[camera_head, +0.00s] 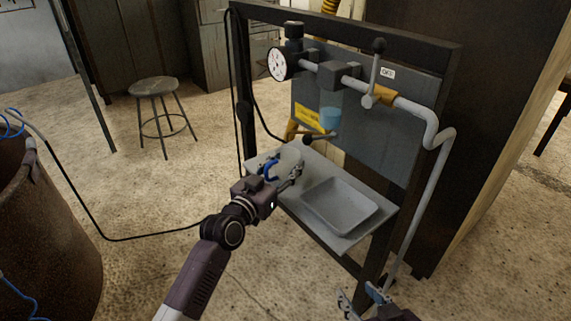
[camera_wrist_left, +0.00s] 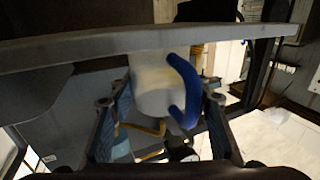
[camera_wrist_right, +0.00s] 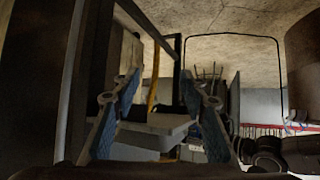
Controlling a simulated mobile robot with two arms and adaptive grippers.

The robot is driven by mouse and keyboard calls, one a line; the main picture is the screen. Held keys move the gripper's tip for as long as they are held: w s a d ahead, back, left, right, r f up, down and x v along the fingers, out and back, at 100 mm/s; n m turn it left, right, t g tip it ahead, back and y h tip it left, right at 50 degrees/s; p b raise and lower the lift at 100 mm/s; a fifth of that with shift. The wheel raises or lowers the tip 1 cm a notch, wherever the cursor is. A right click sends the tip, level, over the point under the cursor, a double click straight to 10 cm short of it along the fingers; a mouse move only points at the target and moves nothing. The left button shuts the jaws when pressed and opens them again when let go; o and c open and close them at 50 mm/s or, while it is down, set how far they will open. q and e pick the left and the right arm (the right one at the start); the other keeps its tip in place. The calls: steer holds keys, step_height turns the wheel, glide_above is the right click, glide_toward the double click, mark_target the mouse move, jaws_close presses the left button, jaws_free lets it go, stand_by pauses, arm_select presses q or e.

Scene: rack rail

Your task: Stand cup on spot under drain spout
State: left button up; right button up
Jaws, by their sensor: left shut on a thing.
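The white cup (camera_head: 292,156) with a blue handle (camera_head: 271,169) is at the left end of the grey shelf, below the brass drain fitting (camera_head: 292,129). My left gripper (camera_head: 285,178) is shut on the cup. In the left wrist view the cup (camera_wrist_left: 152,88) lies between the two fingers, its blue handle (camera_wrist_left: 184,90) toward the right finger. I cannot tell whether its base touches the shelf. No spot marking is visible. My right gripper (camera_head: 362,297) is open and empty, low in front of the rack; its parted fingers show in the right wrist view (camera_wrist_right: 160,92).
The shelf (camera_head: 347,241) carries a grey tray (camera_head: 340,207) right of the cup. A dark rack post (camera_head: 241,85) stands at left. A stool (camera_head: 153,87) stands behind.

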steer(key=shift+w+r, duration=0.1)
steer(key=shift+w, duration=0.05)
steer(key=shift+w+a+r, duration=0.1)
steer(key=shift+w+r, duration=0.05)
steer(key=shift+r, duration=0.05)
arm_select(q)
steer(key=shift+f, duration=0.15)
arm_select(e)
steer(key=shift+w+r+t, duration=0.2)
steer(key=shift+t, duration=0.1)
arm_select(q)
steer(key=o, duration=1.2)
